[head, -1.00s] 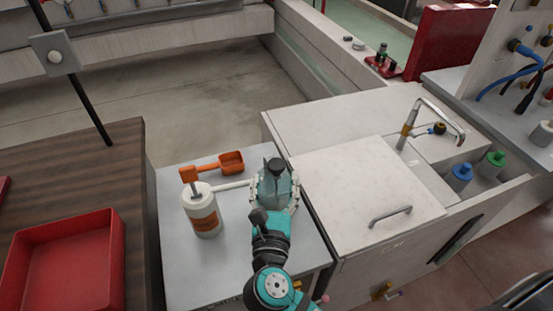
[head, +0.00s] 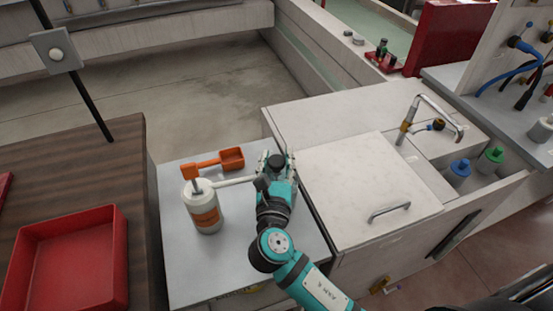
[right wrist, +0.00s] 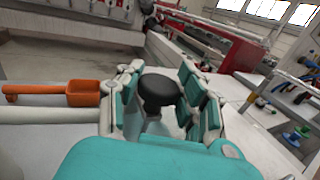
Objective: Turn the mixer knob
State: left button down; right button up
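A black round knob (head: 277,160) stands on a stem near the back right of the light grey bench top (head: 240,255). In the right wrist view, the knob (right wrist: 158,90) sits between the fingers of my right gripper (right wrist: 158,98). The fingers stand on either side of it, with a clear gap on the left; whether the right finger touches it I cannot tell. In the head view, my right gripper (head: 277,172) hides the lower part of the knob's mount. A second small dark knob (head: 438,124) is at the faucet (head: 420,112). My left gripper is not in view.
An orange scoop (head: 231,158) lies behind. A white cabinet lid (head: 365,185) with a handle adjoins on the right. A red tray (head: 70,262) is at left.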

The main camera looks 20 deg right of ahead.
jog(key=c, duration=0.4)
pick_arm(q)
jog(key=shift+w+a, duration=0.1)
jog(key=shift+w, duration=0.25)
pick_arm(e)
jog(key=shift+c, duration=0.3)
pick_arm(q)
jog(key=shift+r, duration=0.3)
pick_arm(e)
jog(key=shift+n+y, duration=0.3)
